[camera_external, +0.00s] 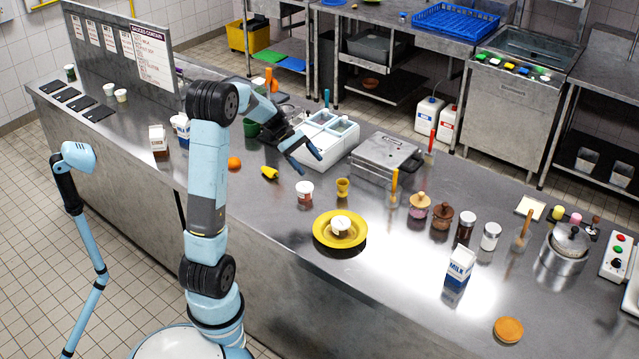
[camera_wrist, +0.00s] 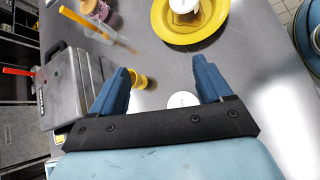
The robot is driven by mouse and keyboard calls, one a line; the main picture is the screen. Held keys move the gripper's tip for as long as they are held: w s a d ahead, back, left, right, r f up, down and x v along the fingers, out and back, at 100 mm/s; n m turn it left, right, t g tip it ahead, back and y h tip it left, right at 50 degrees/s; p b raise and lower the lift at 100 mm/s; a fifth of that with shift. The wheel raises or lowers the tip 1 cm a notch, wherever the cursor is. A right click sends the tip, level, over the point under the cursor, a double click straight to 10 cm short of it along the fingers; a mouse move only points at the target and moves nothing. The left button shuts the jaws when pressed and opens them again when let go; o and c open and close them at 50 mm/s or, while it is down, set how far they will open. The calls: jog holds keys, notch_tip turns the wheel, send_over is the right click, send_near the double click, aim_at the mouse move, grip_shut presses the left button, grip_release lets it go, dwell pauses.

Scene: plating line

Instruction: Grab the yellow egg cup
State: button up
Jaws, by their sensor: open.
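The yellow egg cup (camera_external: 343,187) stands upright on the steel counter, between a small white tub and the grey press. In the wrist view the egg cup (camera_wrist: 139,80) shows just beside the inner side of the left finger, partly hidden by it. My gripper (camera_external: 306,163) is open and empty, above the counter and up and to the left of the egg cup in the external view. Its two blue fingers (camera_wrist: 164,78) point toward the counter area with the cup and the tub's white lid.
A white tub (camera_external: 304,191) stands left of the cup. A yellow plate (camera_external: 318,232) with a white container lies in front. The grey press (camera_external: 382,160) and a jar with an orange-handled tool (camera_external: 393,186) stand to the right. A white divided bin (camera_external: 328,136) is behind.

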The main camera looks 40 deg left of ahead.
aim_at(339, 180)
jog(key=w+a+f+n+t+h, duration=0.25)
jog(key=w+a+f+n, duration=0.25)
jog(key=w+a+f, duration=0.3)
jog(key=shift+g+h, duration=0.35)
jog(key=shift+h, duration=0.2)
jog(key=x, duration=0.9)
jog(key=shift+w+d, duration=0.35)
jog(key=shift+r+x, duration=0.2)
jog(key=shift+x, duration=2.4)
jog(key=shift+w, duration=0.2)
jog(key=c, duration=1.1)
jog(key=shift+r, duration=0.1)
